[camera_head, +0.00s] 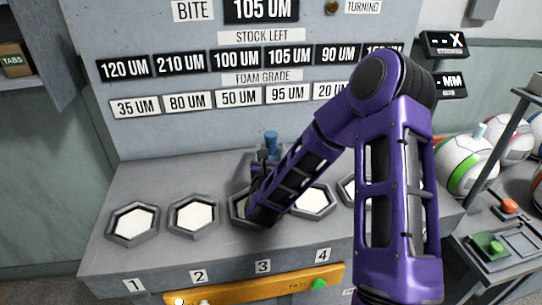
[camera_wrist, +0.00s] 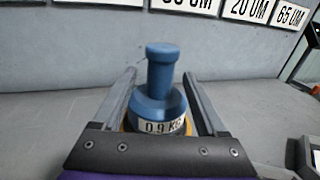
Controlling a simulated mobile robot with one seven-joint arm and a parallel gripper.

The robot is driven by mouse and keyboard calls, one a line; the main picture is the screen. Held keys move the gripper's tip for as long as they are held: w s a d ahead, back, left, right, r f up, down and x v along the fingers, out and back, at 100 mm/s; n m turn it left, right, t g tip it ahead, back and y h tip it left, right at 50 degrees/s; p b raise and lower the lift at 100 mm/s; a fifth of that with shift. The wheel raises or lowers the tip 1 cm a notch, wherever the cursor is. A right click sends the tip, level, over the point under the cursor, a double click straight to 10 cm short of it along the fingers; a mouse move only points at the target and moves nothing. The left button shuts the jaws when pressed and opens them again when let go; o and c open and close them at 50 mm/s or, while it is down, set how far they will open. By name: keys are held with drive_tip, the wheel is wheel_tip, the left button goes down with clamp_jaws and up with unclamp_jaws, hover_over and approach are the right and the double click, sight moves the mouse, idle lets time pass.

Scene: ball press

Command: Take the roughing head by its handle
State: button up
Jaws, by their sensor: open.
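The blue piece with an upright, knobbed handle (camera_wrist: 161,70) fits the roughing head. Its wider lower body bears a label reading 0.9 KG, and a bit of yellow shows beneath it. It stands upright on the grey bench; its blue top also shows in the head view (camera_head: 271,141), behind my arm. My gripper (camera_wrist: 159,76) is open, with one finger on each side of the piece and visible gaps to the handle. In the head view my gripper (camera_head: 262,165) is largely hidden by my purple arm.
Hexagonal sockets with white pads, such as the one over label 1 (camera_head: 133,222), line the bench front (camera_head: 150,180). A grey panel (camera_head: 160,55) with number plates rises behind. Balls (camera_head: 462,168) and a button console (camera_head: 497,246) stand at right.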

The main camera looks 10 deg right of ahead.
drive_tip(key=shift+x, duration=1.1)
clamp_jaws()
idle(0.5)
drive_tip(key=shift+r, duration=0.15)
